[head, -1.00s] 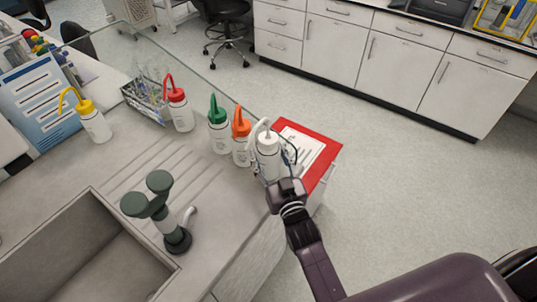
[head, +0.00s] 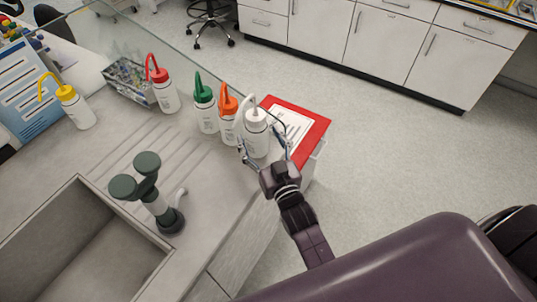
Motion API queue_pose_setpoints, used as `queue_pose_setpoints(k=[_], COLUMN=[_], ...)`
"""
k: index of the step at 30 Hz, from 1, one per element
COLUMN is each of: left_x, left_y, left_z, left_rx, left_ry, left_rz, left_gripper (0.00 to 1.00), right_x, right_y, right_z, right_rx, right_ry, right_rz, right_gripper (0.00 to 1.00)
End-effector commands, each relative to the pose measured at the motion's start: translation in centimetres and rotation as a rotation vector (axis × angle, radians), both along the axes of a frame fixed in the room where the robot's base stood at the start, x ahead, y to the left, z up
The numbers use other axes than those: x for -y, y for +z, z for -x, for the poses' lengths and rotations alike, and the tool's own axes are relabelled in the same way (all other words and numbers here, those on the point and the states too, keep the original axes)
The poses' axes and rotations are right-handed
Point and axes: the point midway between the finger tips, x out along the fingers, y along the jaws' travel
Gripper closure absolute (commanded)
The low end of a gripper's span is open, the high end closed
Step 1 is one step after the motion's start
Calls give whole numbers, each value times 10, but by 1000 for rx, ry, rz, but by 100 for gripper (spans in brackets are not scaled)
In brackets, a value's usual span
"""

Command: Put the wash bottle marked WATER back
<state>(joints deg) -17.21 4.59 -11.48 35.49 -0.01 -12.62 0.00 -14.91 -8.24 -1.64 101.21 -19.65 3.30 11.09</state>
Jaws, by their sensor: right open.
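A wash bottle with a white cap and white spout (head: 256,134) stands upright at the right end of a row on the counter. Its label is too small to read. My right gripper (head: 264,152) is open, with its fingers spread on either side of this bottle's body. To its left stand an orange-capped bottle (head: 228,125), a green-capped bottle (head: 206,112) and a red-capped bottle (head: 166,93). A yellow-capped bottle (head: 77,108) stands apart at the far left. My left gripper is not in view.
A red-bordered sheet (head: 315,133) lies right of the white-capped bottle. A wire rack (head: 130,80) stands behind the red-capped bottle. A dark green tap (head: 152,192) rises beside the sink (head: 72,245). The ribbed counter between tap and bottles is clear.

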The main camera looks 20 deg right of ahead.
Motion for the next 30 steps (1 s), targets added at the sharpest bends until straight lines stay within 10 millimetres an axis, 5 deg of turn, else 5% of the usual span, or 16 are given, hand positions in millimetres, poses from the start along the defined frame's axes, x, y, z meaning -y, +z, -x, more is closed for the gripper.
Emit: queue_pose_setpoints(k=[13, 30], left_x=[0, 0], left_y=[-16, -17], left_z=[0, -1], left_rx=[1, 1], left_ry=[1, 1], left_rz=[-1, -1], left_gripper=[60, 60], right_x=[1, 1], right_y=[-1, 1], right_z=[83, 95], right_rx=[-1, 1], right_ry=[0, 0], right_rz=[0, 0], right_gripper=[32, 32])
